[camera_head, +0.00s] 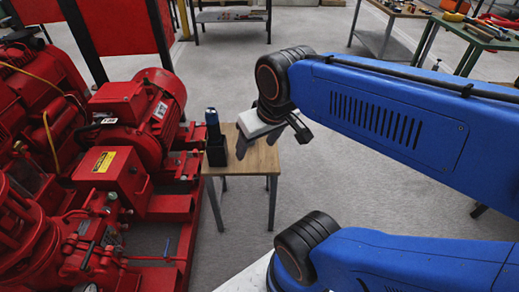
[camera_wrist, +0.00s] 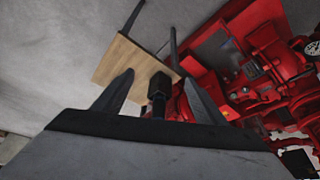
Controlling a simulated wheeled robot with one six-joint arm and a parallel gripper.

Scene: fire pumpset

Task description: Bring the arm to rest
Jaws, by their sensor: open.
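My blue arm (camera_head: 390,110) reaches in from the right in the head view. It is bent, with its wrist over a small wooden table (camera_head: 262,165).
A red pump set (camera_head: 130,120) with motor and pipes fills the left side, close to the table. A grey bench (camera_head: 230,16) stands at the back. A green table (camera_head: 470,35) with tools is at the upper right. Grey floor (camera_head: 330,190) lies open right of the wooden table.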

